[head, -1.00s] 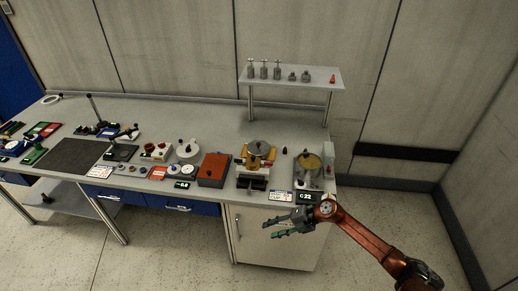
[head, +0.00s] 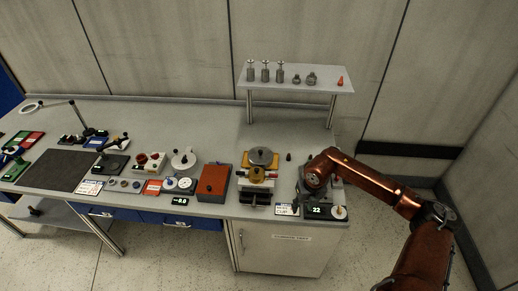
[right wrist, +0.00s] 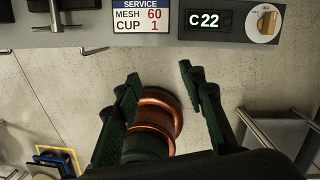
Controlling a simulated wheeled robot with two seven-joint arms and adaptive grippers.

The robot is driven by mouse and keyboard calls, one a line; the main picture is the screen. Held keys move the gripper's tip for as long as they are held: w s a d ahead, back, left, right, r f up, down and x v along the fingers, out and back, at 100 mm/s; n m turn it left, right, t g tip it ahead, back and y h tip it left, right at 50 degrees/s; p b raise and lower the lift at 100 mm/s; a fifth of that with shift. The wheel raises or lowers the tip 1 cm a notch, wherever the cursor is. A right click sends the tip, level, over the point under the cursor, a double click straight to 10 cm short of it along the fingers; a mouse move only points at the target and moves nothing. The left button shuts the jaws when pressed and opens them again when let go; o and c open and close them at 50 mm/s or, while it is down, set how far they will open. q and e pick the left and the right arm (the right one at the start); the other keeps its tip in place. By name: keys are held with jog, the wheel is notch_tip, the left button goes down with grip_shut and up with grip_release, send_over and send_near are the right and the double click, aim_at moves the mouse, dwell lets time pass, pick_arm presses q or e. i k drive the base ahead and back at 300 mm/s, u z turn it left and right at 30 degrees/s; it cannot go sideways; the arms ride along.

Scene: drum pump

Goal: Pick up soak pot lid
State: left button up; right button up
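The soak pot at the right end of the bench is mostly hidden behind my right arm in the head view, and I cannot make out its lid there. My left gripper is not in view.
A grey shelf (head: 300,80) with metal weights stands on posts behind. A label card (right wrist: 143,16) sits beside the display. A small dark knob (head: 289,157) stands nearby.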

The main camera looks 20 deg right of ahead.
aim_at(261, 156)
jog(key=u, duration=0.05)
jog(key=i, duration=1.45)
